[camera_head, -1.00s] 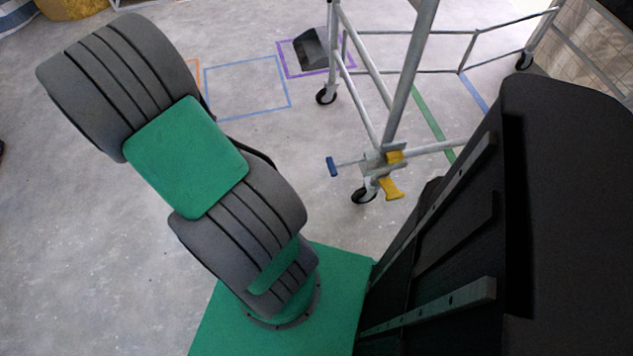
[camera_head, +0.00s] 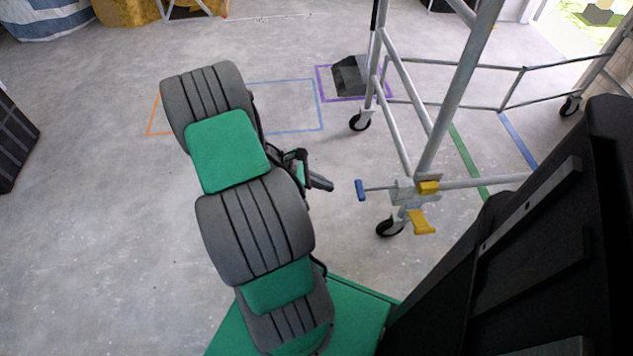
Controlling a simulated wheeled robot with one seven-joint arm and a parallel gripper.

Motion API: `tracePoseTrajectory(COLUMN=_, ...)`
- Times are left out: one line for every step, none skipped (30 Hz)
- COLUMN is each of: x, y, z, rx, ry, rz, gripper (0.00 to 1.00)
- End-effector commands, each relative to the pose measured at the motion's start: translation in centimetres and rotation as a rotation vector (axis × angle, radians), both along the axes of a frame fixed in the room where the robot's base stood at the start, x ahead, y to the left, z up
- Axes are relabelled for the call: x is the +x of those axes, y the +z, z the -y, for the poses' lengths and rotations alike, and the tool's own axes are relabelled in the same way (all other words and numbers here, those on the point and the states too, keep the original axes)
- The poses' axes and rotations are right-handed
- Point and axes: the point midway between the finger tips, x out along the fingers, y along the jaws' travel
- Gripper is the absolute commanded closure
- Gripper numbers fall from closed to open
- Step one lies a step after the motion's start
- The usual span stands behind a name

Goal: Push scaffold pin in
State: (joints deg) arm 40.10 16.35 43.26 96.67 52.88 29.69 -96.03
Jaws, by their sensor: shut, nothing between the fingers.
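The scaffold pin (camera_head: 374,188) has a blue handle at its left end and a thin metal rod. It sticks out leftward from the bracket (camera_head: 405,192) at the foot of the scaffold post (camera_head: 455,95), with part of the rod exposed. My gripper (camera_head: 328,184) is to the left of the blue handle, a small gap apart in the picture. It is small and dark here and looks shut and empty. Two yellow levers, one on the bracket (camera_head: 428,187) and one lower (camera_head: 421,222), are right of the pin.
A caster wheel (camera_head: 390,227) stands under the bracket and another (camera_head: 360,121) farther back. A dark scoop-like bin (camera_head: 350,76) stands in the purple floor outline. A large black panel (camera_head: 540,220) fills the right side.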

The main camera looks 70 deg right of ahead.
Motion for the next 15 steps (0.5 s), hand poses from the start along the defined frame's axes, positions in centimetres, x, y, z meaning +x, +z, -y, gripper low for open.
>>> tracePoseTrajectory(x=-0.8, y=-1.2, z=0.4, rx=0.0, ry=-0.004, rz=0.0, gripper=1.0)
tracePoseTrajectory(x=-1.2, y=-1.7, z=0.7, rx=0.0, ry=-0.004, rz=0.001, gripper=1.0)
tracePoseTrajectory(x=-1.8, y=-2.3, z=1.0, rx=0.0, ry=-0.004, rz=0.001, gripper=1.0)
tracePoseTrajectory(x=-2.2, y=-2.7, z=1.2, rx=0.0, ry=-0.005, rz=0.001, gripper=1.0)
tracePoseTrajectory(x=-2.6, y=-2.9, z=1.5, rx=-0.001, ry=-0.005, rz=0.002, gripper=1.0)
tracePoseTrajectory(x=-3.3, y=-2.6, z=1.9, rx=-0.003, ry=-0.005, rz=0.004, gripper=1.0)
tracePoseTrajectory(x=-3.7, y=-2.6, z=2.2, rx=-0.004, ry=-0.005, rz=0.003, gripper=1.0)
tracePoseTrajectory(x=-4.1, y=-2.5, z=2.4, rx=-0.003, ry=-0.005, rz=0.003, gripper=1.0)
tracePoseTrajectory(x=-4.5, y=-2.5, z=2.7, rx=-0.003, ry=-0.005, rz=0.003, gripper=1.0)
tracePoseTrajectory(x=-4.8, y=-2.5, z=2.9, rx=-0.003, ry=-0.003, rz=0.003, gripper=1.0)
tracePoseTrajectory(x=-5.1, y=-2.5, z=3.0, rx=-0.002, ry=-0.003, rz=0.002, gripper=1.0)
tracePoseTrajectory(x=-5.3, y=-2.4, z=3.1, rx=-0.002, ry=-0.001, rz=0.002, gripper=1.0)
tracePoseTrajectory(x=-5.4, y=-2.4, z=3.2, rx=-0.002, ry=-0.001, rz=0.002, gripper=1.0)
tracePoseTrajectory(x=-5.5, y=-2.4, z=3.3, rx=-0.002, ry=-0.001, rz=0.002, gripper=1.0)
tracePoseTrajectory(x=-5.5, y=-2.3, z=3.3, rx=-0.001, ry=-0.001, rz=0.002, gripper=1.0)
